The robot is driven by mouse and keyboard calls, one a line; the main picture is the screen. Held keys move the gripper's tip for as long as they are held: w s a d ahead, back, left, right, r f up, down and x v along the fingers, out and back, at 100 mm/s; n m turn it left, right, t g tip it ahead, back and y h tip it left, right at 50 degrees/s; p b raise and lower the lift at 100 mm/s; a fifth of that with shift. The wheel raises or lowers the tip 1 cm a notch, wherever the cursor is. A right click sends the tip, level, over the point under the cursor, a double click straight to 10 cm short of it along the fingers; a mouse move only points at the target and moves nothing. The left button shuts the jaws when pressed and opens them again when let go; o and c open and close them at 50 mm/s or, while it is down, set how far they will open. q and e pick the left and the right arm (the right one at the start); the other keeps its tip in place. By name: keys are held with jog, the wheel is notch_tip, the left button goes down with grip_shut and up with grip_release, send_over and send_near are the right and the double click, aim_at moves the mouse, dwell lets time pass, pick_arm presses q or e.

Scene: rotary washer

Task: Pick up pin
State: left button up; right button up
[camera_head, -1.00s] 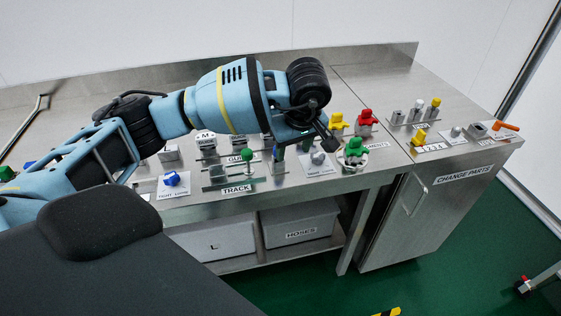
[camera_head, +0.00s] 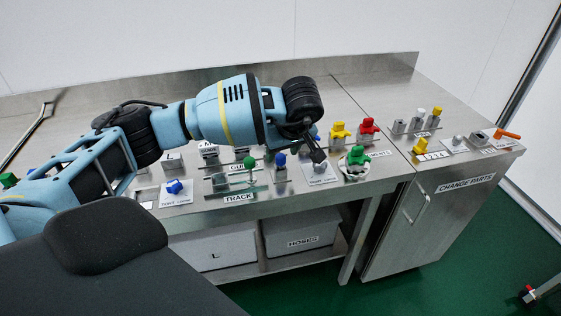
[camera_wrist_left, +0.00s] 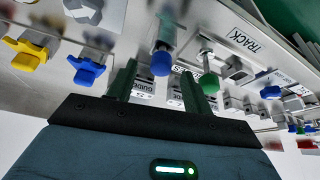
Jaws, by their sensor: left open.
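A pin with a round blue knob (camera_head: 281,161) stands upright in a metal block near the bench's front edge. A pin with a round green knob (camera_head: 250,163) stands left of it, above the TRACK label. I cannot tell which pin is meant. My left gripper (camera_head: 318,152) is open and empty, pointing down to the right of the blue-knobbed pin. In the left wrist view, the blue knob (camera_wrist_left: 161,63) appears between the two fingers of the left gripper (camera_wrist_left: 157,70), and the green knob (camera_wrist_left: 209,83) is beside the right finger. Contact does not show. My right gripper is out of view.
A blue knob (camera_head: 174,187) on a plate lies left. Yellow (camera_head: 340,131), red (camera_head: 368,126) and green (camera_head: 356,154) handles stand to the gripper's right. The steel bench (camera_head: 110,104) is clear at the back left. Boxes (camera_head: 300,232) sit underneath.

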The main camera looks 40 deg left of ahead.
aim_at(281, 156)
pick_arm(q)
jog(key=shift+x, duration=1.55)
grip_shut()
